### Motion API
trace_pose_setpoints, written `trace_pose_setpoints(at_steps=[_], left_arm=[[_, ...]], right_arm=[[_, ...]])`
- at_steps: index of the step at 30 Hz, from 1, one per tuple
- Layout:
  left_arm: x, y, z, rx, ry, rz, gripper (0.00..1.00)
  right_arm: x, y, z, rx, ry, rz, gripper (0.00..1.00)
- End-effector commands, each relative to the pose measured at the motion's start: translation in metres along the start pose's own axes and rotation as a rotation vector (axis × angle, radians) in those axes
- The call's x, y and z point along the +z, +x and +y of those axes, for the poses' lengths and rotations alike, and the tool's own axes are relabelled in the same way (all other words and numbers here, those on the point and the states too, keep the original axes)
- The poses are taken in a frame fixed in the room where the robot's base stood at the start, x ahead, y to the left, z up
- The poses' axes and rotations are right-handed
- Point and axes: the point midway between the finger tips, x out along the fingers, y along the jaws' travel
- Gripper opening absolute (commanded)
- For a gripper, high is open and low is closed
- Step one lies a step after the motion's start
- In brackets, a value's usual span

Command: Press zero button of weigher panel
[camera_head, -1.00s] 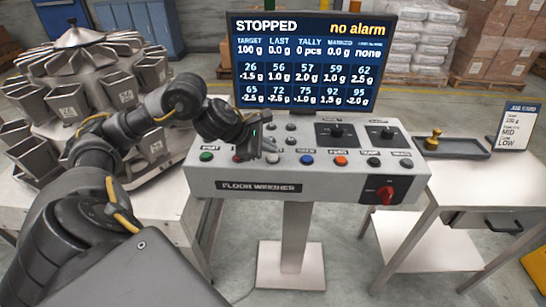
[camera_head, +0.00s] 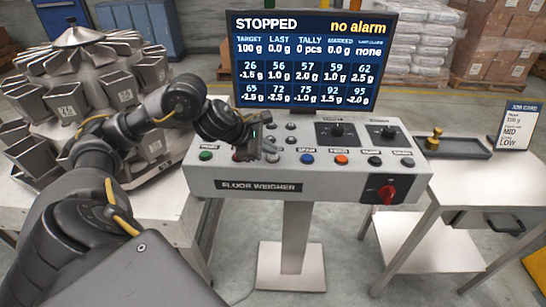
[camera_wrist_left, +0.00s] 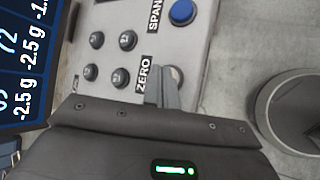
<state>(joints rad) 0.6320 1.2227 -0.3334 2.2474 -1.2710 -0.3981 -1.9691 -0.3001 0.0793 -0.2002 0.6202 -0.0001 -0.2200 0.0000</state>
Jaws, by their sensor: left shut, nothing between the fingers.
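The weigher panel (camera_head: 300,184) is a light grey sloped console on a post, marked FLOOR WEIGHER. My left gripper (camera_head: 269,152) is over the left half of the panel. In the left wrist view its shut, empty fingertips (camera_wrist_left: 161,84) are at the zero button's edge. I cannot tell whether they touch it. My right gripper is not in view.
A blue SPAN button (camera_head: 307,158) is right of the zero button, then an orange button (camera_head: 341,160) and black ones. A red rotary switch (camera_head: 386,193) is at lower right. The screen (camera_head: 312,60) behind reads STOPPED, no alarm. A hopper machine (camera_head: 75,95) stands left.

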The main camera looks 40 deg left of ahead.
Motion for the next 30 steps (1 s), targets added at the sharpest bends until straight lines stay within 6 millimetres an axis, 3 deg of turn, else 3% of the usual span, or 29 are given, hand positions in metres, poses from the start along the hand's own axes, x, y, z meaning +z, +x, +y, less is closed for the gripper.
trace_pose_setpoints(at_steps=[30], left_arm=[[-0.005,0.006,-0.005,0.0,0.0,0.0,0.0]], right_arm=[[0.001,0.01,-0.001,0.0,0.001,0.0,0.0]])
